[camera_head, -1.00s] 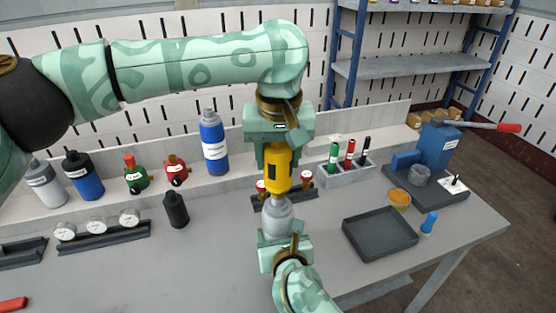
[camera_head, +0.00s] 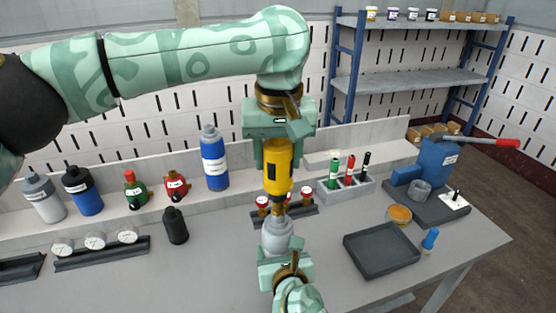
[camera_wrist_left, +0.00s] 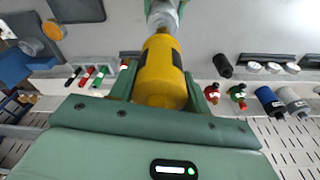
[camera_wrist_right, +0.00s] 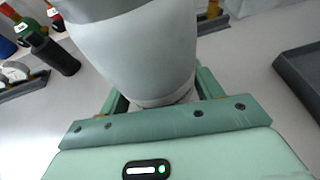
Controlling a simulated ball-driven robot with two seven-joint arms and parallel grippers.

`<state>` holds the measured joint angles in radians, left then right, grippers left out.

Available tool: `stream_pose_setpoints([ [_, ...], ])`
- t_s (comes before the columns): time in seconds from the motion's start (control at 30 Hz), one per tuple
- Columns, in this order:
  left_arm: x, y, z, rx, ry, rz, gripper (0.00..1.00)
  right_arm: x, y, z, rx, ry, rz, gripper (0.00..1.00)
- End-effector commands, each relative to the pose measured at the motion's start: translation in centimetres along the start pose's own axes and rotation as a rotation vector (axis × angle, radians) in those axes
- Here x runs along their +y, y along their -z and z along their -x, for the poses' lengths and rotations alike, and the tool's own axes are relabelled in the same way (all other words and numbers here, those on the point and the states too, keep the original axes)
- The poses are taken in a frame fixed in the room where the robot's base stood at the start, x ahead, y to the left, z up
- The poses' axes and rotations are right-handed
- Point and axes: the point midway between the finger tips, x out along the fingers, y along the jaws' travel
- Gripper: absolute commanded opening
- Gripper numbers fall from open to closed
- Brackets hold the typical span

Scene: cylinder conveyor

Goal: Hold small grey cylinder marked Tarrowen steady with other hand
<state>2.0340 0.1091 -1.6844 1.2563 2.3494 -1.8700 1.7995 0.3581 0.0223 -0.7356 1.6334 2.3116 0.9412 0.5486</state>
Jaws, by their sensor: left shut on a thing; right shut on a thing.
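The small grey cylinder (camera_head: 277,236) stands upright above the table in the head view, and it fills the top of the right wrist view (camera_wrist_right: 135,50). My right gripper (camera_head: 284,262) is shut on its lower part from below. My left gripper (camera_head: 277,150) is above it, shut on a yellow tool (camera_head: 278,168) with a black panel. The tool points down, its tip at the cylinder's top. The tool also shows in the left wrist view (camera_wrist_left: 160,72), with the cylinder (camera_wrist_left: 162,14) beyond it. No marking on the cylinder can be read.
A dark tray (camera_head: 381,250) and a blue-handled item (camera_head: 430,239) lie to the right. A gauge rack (camera_head: 100,254) and black bottle (camera_head: 175,226) are left. A blue cylinder (camera_head: 214,162) and a marker holder (camera_head: 346,190) stand behind. The front left table is clear.

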Motion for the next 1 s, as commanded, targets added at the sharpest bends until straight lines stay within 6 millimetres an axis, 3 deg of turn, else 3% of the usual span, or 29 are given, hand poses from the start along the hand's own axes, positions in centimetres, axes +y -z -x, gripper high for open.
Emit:
stream_pose_setpoints([
  [0.37,0.0,0.2,1.4,0.002,0.000,0.000,0.07,0.0,0.0,0.0,0.000,0.000,0.000,0.37],
  [1.0,0.0,0.8,5.4,0.002,0.000,-0.001,0.07,0.0,0.0,0.0,0.000,0.000,0.000,0.37],
])
